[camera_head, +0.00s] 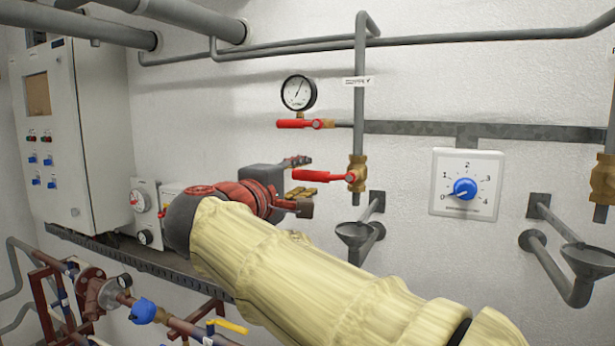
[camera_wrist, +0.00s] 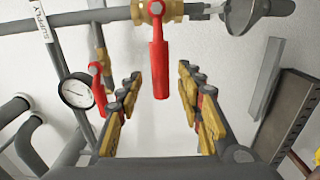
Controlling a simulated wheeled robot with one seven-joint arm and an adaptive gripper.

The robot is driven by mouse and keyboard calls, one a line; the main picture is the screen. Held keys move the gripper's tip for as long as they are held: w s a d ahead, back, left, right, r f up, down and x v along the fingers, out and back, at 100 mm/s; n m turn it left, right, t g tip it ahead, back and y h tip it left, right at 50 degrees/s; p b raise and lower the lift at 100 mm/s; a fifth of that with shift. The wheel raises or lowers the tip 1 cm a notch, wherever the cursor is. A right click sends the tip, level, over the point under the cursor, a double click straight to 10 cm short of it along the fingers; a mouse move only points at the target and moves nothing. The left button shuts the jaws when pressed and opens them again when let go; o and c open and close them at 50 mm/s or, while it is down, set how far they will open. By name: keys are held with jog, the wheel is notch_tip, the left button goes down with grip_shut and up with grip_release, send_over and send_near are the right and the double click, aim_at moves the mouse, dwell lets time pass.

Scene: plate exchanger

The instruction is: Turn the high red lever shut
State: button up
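Two red levers are on the wall piping. The upper lever (camera_head: 297,124) sits under the round gauge and points left. The lower lever (camera_head: 325,175) extends left from a brass valve (camera_head: 357,173) on the vertical pipe. My gripper (camera_head: 299,177) is open at the free end of the lower lever. In the wrist view, this lever (camera_wrist: 158,65) lies in the gap between the open fingers of my gripper (camera_wrist: 160,82), with space visible on both sides. The upper lever (camera_wrist: 97,85) is outside the gap, beyond the left finger. I see no clear contact.
The gauge (camera_head: 298,92) is just above the upper lever. A blue dial (camera_head: 464,188) is on the wall to the right. A grey funnel (camera_head: 356,234) is under the brass valve. A control cabinet (camera_head: 48,130) stands at the left.

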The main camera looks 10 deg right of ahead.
jog(key=v, duration=0.9)
jog(key=s+a+f+n+g+y, duration=0.1)
jog(key=s+f+g+y, duration=0.15)
jog(key=f, duration=0.95)
jog(key=s+a+f+g+y, duration=0.15)
jog(key=f+y, duration=0.25)
jog(key=f, duration=0.7)
jog(key=s+d+f+m+g+y+b, duration=0.1)
jog(key=s+d+f+m+g+y, duration=0.25)
jog(key=s+f, duration=0.65)
jog(key=s+d+f+m+g+y+b, duration=0.1)
jog(key=s+d+f+m+g+b, duration=0.1)
jog(key=s+d+f+m, duration=0.75)
jog(key=shift+s+d+f+n+t+b, duration=0.15)
jog(key=shift+s+d+f+n+b, duration=0.1)
jog(key=shift+d+f+n, duration=0.25)
jog(key=shift+s+d+f+n+t+b, duration=0.1)
jog(key=shift+s+d+f+n+b, duration=0.1)
jog(key=shift+d+f, duration=0.4)
